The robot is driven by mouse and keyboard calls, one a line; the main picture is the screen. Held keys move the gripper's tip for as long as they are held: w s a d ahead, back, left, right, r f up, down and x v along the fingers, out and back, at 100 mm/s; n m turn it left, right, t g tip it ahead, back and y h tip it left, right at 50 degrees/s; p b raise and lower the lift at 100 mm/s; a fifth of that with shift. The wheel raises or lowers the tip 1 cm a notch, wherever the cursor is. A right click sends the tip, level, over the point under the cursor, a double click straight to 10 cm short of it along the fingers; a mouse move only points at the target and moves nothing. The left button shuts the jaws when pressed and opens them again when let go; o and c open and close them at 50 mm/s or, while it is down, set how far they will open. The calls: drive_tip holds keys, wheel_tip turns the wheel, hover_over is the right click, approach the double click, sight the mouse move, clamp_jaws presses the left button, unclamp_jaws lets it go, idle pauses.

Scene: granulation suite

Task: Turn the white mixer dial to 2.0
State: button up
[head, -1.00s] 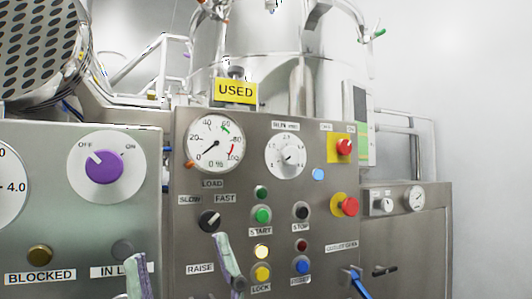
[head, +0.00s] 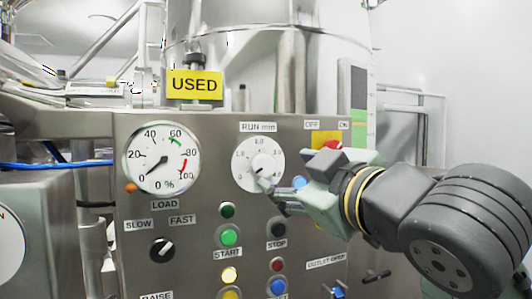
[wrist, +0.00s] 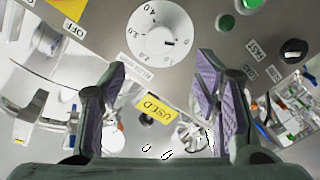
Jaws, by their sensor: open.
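The white mixer dial (head: 258,163) is a round knob with a printed scale under the "RUN min" label on the steel panel. It shows near the top of the wrist view (wrist: 160,33), where a small dark mark lies near its centre; I cannot read its setting for sure. My gripper (head: 272,190) reaches in from the right in the head view, its fingers at the dial's lower right edge. In the wrist view my gripper (wrist: 160,68) has its two purple-padded fingers wide apart, with nothing between them. Whether a finger touches the dial is unclear.
The load gauge (head: 161,158) is left of the dial. A black slow/fast knob (head: 161,249), green start button (head: 229,238) and black stop button (head: 277,229) sit below. A yellow "USED" sign (head: 195,85) hangs above.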

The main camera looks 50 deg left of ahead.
sight(265, 166)
drive_tip(key=p+x, duration=0.3)
drive_tip(key=x, duration=0.7)
drive_tip(key=shift+w+a+f, duration=0.1)
drive_tip(key=shift+w+a, duration=0.05)
drive_tip(key=shift+a, duration=0.2)
drive_tip(key=shift+c, duration=0.3)
drive_tip(key=c, duration=1.1)
